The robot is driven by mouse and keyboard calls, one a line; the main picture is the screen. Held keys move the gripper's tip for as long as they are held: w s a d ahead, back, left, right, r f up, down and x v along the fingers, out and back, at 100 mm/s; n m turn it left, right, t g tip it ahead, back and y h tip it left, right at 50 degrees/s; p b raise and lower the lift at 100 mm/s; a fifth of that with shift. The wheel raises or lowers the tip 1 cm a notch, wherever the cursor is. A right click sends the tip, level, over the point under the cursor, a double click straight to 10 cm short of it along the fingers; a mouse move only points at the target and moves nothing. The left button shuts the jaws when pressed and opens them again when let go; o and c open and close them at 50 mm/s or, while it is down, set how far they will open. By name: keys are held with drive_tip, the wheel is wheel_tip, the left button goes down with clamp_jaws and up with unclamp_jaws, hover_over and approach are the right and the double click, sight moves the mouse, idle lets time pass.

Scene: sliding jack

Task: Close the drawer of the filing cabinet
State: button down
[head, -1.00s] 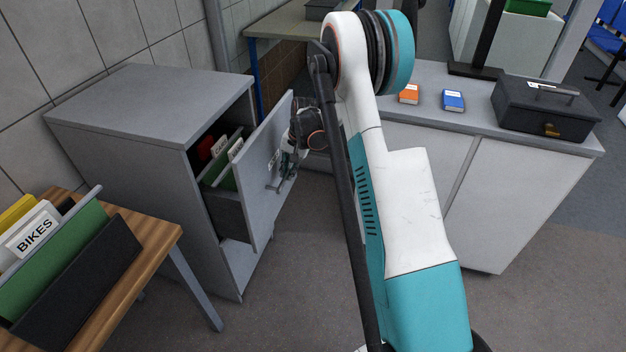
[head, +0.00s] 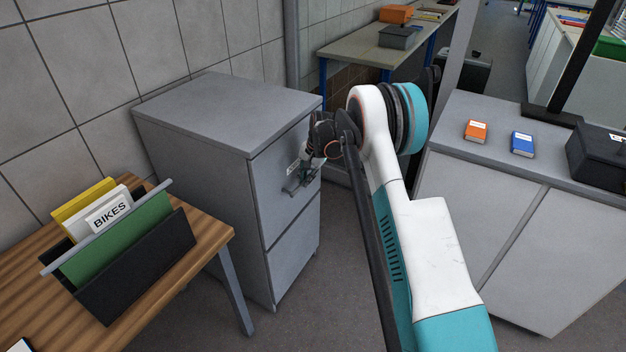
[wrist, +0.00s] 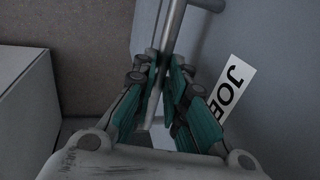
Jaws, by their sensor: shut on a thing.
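The grey filing cabinet (head: 205,170) stands against the tiled wall in the head view. Its upper drawer (head: 270,192) looks flush with the cabinet body, with no gap that I can see, and its inside is hidden. My gripper (head: 302,186) is at the front of this drawer, at the bar handle. In the wrist view, the metal handle (wrist: 172,28) runs down between the teal fingers of my gripper (wrist: 165,80), which is shut on it.
A wooden table (head: 205,232) with a file holder (head: 140,265) stands at the left, close to the cabinet. A grey counter (head: 510,220) with an orange book (head: 476,130), a blue book (head: 522,144) and a dark box stands at the right. Floor between is clear.

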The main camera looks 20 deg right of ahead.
drive_tip(key=shift+w+a+r, duration=0.1)
drive_tip(key=shift+w+a, duration=0.05)
drive_tip(key=shift+w, duration=0.1)
drive_tip(key=c, duration=1.7)
unclamp_jaws()
drive_tip(key=shift+o, duration=0.5)
drive_tip(key=shift+a, duration=0.1)
drive_tip(key=shift+r, duration=0.1)
drive_tip(key=v, duration=1.1)
drive_tip(key=shift+s+r, duration=0.15)
drive_tip(key=shift+r, duration=0.2)
